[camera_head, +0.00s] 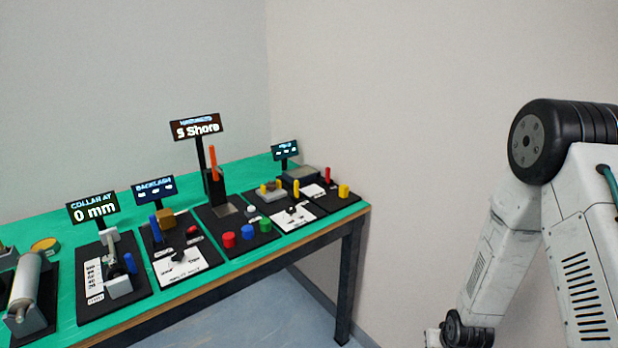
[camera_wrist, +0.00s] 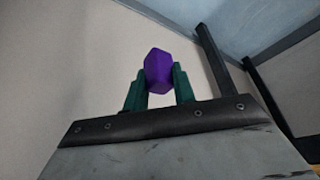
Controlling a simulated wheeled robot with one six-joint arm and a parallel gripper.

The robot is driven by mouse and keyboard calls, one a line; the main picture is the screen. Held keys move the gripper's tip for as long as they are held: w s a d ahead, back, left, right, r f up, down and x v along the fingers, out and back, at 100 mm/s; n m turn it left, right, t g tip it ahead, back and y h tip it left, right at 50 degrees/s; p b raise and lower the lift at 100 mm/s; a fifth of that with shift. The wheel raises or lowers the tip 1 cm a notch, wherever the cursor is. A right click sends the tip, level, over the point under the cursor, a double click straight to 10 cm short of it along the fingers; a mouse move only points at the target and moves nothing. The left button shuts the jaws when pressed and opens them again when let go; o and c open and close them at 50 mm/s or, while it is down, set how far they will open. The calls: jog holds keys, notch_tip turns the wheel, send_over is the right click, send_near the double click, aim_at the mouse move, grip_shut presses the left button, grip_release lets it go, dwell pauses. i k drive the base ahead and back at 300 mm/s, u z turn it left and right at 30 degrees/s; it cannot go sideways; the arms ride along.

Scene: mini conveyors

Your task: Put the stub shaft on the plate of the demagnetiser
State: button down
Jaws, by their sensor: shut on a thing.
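My gripper (camera_wrist: 158,78) has two dark green fingers, shut on a purple faceted piece (camera_wrist: 158,71), which appears to be the stub shaft. Its upper end stands clear of the fingertips; its lower part is partly hidden between them. In the head view the gripper and the piece are out of the picture. No label there reads demagnetiser. The far right station has a small screen (camera_head: 285,150) too small to read and a grey flat-topped block (camera_head: 299,173); I cannot tell whether this is the demagnetiser.
A green-topped table (camera_head: 63,276) carries several black station boards with screens, coloured knobs and upright pegs. A tall orange lever (camera_head: 213,163) rises at the middle station. A metal roller (camera_head: 24,282) stands at the left edge. Bare floor (camera_head: 283,312) lies before the table; walls stand behind.

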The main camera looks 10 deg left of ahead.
aim_at(301, 171)
jog(key=i, duration=0.6)
jog(key=u, duration=2.1)
jog(key=k, duration=0.25)
jog(key=z, duration=0.3)
